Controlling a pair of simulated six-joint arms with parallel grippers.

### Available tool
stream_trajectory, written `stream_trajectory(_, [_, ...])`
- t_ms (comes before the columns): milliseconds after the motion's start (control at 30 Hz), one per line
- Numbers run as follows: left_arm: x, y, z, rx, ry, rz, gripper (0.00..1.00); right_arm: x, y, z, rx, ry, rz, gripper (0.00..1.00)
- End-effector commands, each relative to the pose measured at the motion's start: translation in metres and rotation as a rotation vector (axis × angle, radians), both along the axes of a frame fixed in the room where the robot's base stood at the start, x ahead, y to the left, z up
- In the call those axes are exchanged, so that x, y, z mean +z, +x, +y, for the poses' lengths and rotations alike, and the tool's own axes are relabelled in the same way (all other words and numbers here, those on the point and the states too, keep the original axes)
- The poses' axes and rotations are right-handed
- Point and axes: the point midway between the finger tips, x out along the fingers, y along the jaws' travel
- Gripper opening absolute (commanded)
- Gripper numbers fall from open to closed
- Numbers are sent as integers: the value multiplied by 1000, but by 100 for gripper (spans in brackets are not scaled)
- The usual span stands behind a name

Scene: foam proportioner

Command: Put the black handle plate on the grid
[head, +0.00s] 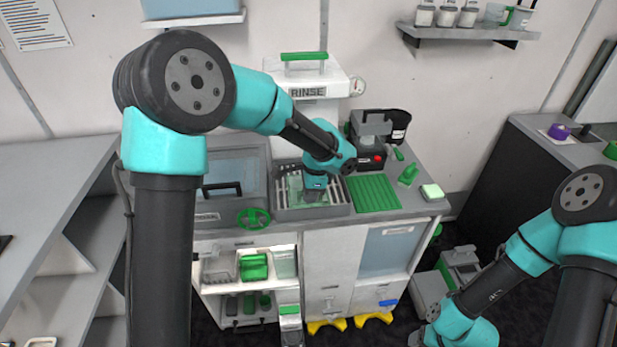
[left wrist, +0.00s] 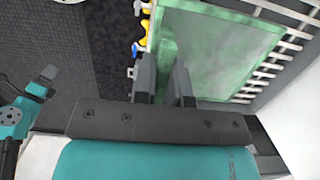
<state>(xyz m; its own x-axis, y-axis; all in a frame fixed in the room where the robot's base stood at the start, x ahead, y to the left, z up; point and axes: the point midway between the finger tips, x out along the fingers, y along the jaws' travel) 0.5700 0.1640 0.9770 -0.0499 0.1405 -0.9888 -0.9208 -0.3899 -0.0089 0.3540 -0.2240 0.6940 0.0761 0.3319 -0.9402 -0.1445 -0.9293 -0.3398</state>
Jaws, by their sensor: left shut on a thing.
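My left gripper (head: 313,190) reaches down over the slatted metal grid (head: 339,184) in the counter basin. In the left wrist view its two dark fingers (left wrist: 165,88) are shut on the green grip of a green-framed translucent plate (left wrist: 218,50). That plate lies over the grid bars (left wrist: 287,47); I cannot tell whether it touches them. A bluish plate with a black handle (head: 222,188) rests on the grey unit left of the basin, apart from my gripper. My right gripper (head: 416,339) is low at the bottom right, far from the counter; its jaw opening is unclear.
A green ribbed mat (head: 374,194) lies right of the basin, and a black-and-grey device (head: 371,140) stands behind it. A RINSE dispenser (head: 306,85) stands behind the basin. A green handwheel (head: 254,218) is at the front. Open shelves with green items (head: 253,267) are below.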

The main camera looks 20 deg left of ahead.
Motion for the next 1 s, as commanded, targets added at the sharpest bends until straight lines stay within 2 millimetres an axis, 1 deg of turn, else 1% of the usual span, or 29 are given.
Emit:
stream_trajectory(33, [-1, 11, 4, 4, -1, -1, 0, 0, 0, 0, 0, 0, 0, 63])
stream_trajectory(200, [-5, 44, 13, 4, 1, -1, 0, 0, 0, 0, 0, 0, 0, 63])
stream_trajectory(400, [-8, 81, 23, 3, 1, -2, 0, 0, 0, 0, 0, 0, 0, 63])
stream_trajectory(500, [-9, 96, 27, 2, 0, -1, 0, 0, 0, 0, 0, 0, 0, 63])
stream_trajectory(633, [-10, 106, 31, 1, 0, -1, 0, 0, 0, 0, 0, 0, 0, 63])
stream_trajectory(1000, [-10, 109, 31, 0, 0, -1, 0, 0, 0, 0, 0, 0, 0, 63])
